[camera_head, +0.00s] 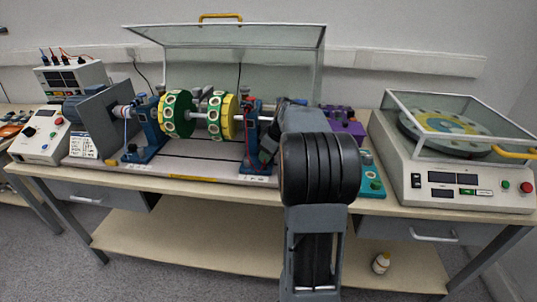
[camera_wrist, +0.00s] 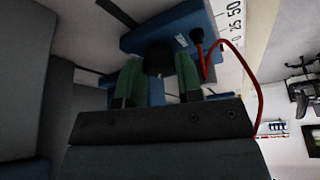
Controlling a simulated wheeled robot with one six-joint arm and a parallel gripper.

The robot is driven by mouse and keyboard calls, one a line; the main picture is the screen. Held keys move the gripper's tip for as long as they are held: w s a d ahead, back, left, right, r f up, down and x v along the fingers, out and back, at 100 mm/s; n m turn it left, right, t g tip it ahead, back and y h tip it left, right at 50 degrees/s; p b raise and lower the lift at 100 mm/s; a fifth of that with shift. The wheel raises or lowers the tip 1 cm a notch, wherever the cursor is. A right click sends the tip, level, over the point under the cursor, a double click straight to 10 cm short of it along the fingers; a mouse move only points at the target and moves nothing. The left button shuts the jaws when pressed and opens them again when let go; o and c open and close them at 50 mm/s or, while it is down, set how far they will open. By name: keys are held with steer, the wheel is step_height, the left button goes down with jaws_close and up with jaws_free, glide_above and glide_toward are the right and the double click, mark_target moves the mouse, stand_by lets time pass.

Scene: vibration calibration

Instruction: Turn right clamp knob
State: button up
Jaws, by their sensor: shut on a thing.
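The right clamp knob (camera_wrist: 157,58) is a dark round piece at the blue right bearing stand, between my fingers in the wrist view. My gripper (camera_wrist: 159,75) has two green-padded fingers shut on it, one on each side. The blue right stand (camera_wrist: 140,38) also shows in the head view (camera_head: 257,158), with a red cable beside it. In the head view my arm comes in from the front right and hides the knob and most of my gripper.
The shaft carries two green and yellow discs (camera_head: 222,116) left of the right stand. A clear cover with a yellow handle (camera_head: 220,17) stands open behind. A balancing machine (camera_head: 455,185) is at right. A purple item (camera_head: 347,127) and teal box (camera_head: 372,180) lie near my arm.

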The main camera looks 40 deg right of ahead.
steer(key=m+h, duration=0.1)
steer(key=m, duration=0.3)
steer(key=shift+a+m+h, duration=0.15)
steer(key=shift+m+h, duration=0.15)
steer(key=shift+h, duration=0.1)
steer(key=shift+a+m+h+p, duration=0.1)
steer(key=shift+m+h+p, duration=0.7)
steer(key=shift+m, duration=1.2)
steer(key=o, duration=0.9)
steer(key=p+v, duration=0.2)
steer(key=v, duration=1.1)
steer(key=shift+s+r, duration=0.3)
